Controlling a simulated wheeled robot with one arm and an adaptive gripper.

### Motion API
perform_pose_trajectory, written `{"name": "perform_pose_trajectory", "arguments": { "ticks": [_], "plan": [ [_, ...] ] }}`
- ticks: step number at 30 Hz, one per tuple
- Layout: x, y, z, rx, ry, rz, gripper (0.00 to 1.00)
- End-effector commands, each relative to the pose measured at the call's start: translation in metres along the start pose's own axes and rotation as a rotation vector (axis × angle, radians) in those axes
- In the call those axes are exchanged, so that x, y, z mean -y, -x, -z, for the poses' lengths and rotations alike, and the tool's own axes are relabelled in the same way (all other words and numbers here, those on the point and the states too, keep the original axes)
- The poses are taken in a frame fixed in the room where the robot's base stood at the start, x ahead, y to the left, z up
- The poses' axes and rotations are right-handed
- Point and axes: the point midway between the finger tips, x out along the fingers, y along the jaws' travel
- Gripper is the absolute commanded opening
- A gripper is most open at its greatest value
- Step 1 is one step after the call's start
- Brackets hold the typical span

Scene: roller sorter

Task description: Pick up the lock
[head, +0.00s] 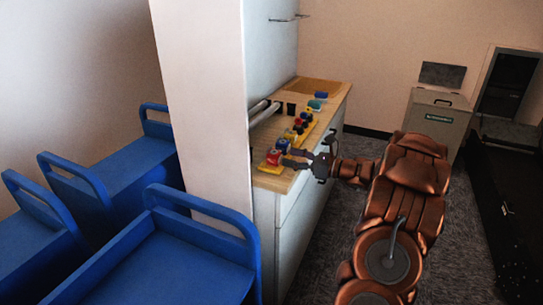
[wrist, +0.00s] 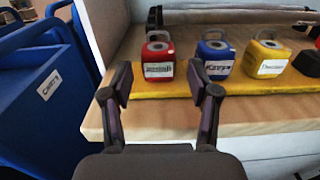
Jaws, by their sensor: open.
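A red lock (wrist: 157,58) with a white label stands on a yellow board (wrist: 187,88) in the wrist view. A blue lock (wrist: 215,57) and a yellow lock (wrist: 266,56) with labels stand to its right, with part of a dark one at the right edge. In the head view the red lock (head: 273,157) is at the near end of the row, by the counter's front edge. My gripper (wrist: 160,78) is open and empty. Its fingers point at the red lock, which shows between and beyond the tips, apparently untouched.
The locks stand on a wooden counter (head: 321,95) beside a white pillar (head: 203,110). Blue carts (head: 165,255) stand to the left of the pillar. A grey bin (head: 436,120) stands at the back right.

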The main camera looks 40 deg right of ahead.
Motion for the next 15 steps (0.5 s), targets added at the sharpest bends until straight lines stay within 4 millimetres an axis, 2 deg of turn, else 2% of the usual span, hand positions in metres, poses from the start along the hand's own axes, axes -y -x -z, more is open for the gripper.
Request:
{"name": "perform_pose_trajectory", "arguments": {
  "ticks": [1, 15],
  "plan": [
    [-0.002, -0.008, 0.0, -0.001, 0.0, -0.007, 0.6],
    [-0.002, -0.052, -0.005, -0.003, -0.001, -0.011, 0.6]
  ]
}}
